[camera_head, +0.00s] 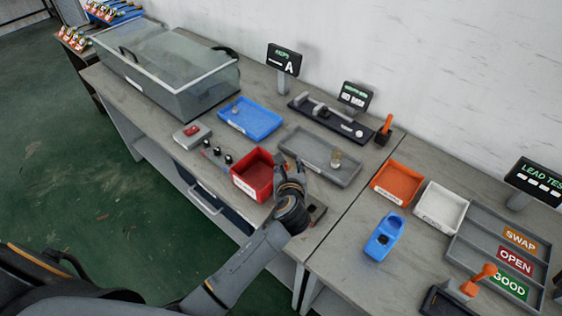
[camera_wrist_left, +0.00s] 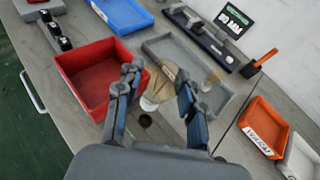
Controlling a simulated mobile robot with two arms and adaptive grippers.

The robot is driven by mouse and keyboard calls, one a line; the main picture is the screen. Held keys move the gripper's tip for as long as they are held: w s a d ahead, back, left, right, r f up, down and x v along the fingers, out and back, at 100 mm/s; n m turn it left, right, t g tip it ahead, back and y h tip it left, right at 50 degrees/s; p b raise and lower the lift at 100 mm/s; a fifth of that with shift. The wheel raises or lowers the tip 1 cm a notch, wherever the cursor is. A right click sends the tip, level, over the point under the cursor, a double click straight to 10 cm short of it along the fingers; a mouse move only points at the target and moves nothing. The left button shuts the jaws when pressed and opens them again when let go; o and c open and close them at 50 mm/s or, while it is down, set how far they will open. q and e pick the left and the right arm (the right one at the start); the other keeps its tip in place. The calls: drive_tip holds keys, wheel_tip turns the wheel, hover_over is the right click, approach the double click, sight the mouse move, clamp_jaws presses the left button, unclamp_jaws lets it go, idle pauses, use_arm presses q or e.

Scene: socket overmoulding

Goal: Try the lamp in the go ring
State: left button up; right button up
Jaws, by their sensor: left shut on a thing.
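My left gripper (camera_head: 290,168) is over the bench between the red bin and the grey tray. In the left wrist view its two fingers (camera_wrist_left: 160,90) are shut on a lamp (camera_wrist_left: 165,76) with a pale, tan-tinted bulb. A small dark round opening (camera_wrist_left: 146,120) shows just below the lamp; I cannot tell if it is the go ring or whether the lamp touches it. In the head view a dark block (camera_head: 318,212) lies right beside the gripper, partly hidden by it. My right gripper is not in view.
The red bin (camera_head: 252,174) stands close left of the gripper. The grey tray (camera_head: 310,150) behind holds another lamp (camera_head: 336,158). A blue tray (camera_head: 250,122), a black fixture (camera_head: 325,118), an orange bin (camera_head: 398,182) and a white bin (camera_head: 440,206) stand around.

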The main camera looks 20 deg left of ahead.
use_arm(q)
drive_tip(key=shift+w+d+f, duration=0.25)
drive_tip(key=shift+w+f, duration=0.05)
drive_tip(key=shift+f, duration=0.2)
drive_tip(key=shift+d+f, duration=0.2)
drive_tip(key=shift+f, duration=0.05)
drive_tip(key=shift+w+f, duration=0.1)
drive_tip(key=shift+p, duration=0.4)
drive_tip(key=shift+f, duration=0.15)
wheel_tip(320, 180, down, 4)
drive_tip(key=shift+r+b, duration=0.15)
drive_tip(key=shift+b, duration=0.9)
drive_tip(key=shift+f+b, duration=0.6)
drive_tip(key=shift+f, duration=0.55)
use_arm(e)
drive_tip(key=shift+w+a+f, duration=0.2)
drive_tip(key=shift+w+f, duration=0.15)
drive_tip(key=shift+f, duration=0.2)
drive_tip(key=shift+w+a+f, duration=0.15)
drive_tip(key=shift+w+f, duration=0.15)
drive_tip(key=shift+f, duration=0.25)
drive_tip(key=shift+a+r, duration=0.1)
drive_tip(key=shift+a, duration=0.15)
